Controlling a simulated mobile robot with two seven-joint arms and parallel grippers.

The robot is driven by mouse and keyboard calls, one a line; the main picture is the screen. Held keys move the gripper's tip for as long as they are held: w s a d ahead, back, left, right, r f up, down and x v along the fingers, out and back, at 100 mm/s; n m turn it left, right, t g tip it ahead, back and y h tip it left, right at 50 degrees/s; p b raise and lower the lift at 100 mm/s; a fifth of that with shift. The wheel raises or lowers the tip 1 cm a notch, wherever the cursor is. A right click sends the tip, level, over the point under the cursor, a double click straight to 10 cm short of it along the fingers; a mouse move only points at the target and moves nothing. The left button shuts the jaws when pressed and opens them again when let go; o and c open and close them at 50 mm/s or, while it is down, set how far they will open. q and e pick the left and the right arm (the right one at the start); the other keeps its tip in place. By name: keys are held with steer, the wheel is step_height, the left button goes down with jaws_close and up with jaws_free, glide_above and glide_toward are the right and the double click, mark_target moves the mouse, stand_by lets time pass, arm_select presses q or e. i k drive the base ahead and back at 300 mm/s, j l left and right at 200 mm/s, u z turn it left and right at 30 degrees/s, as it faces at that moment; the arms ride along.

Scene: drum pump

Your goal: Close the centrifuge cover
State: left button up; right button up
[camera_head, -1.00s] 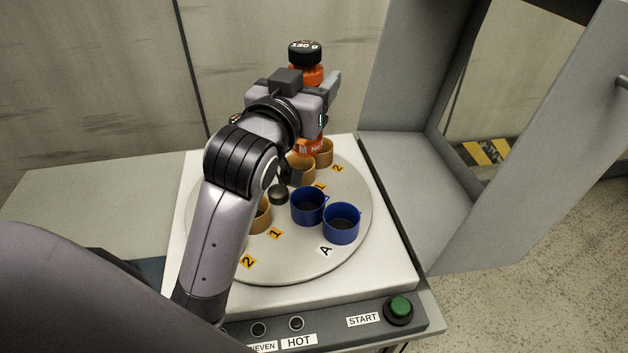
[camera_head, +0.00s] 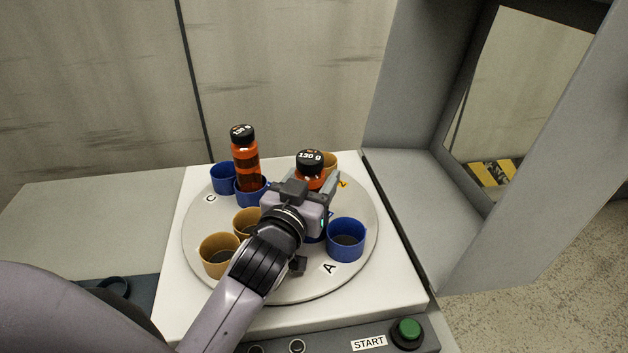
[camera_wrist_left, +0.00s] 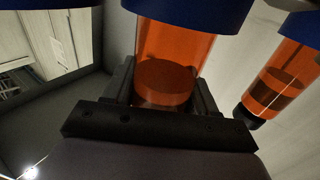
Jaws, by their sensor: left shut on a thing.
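My left gripper (camera_head: 318,205) is shut on an orange bottle (camera_head: 310,178) with a black cap reading 130 g. The bottle stands upright at the right of the round rotor (camera_head: 300,290). Blue shows just beneath the gripper, and the left wrist view has the held bottle (camera_wrist_left: 172,60) meeting a blue cup rim (camera_wrist_left: 190,8). I cannot tell how deep it sits. A large grey frame with a window opening (camera_head: 415,130) stands at the right of the centrifuge's white top (camera_head: 400,285); it seems to be the open cover. My right gripper is not in view.
A second orange bottle (camera_head: 246,165) stands in a blue cup (camera_head: 250,198) at the back left. An empty blue cup (camera_head: 346,242) sits near label A, and tan cups (camera_head: 218,256) at the front left. A green START button (camera_head: 407,333) is at the front right.

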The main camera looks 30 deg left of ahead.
mark_target(462, 242)
steer(key=k+l, duration=0.1)
steer(key=k, duration=0.4)
steer(key=k+l, duration=0.15)
steer(key=k, duration=0.3)
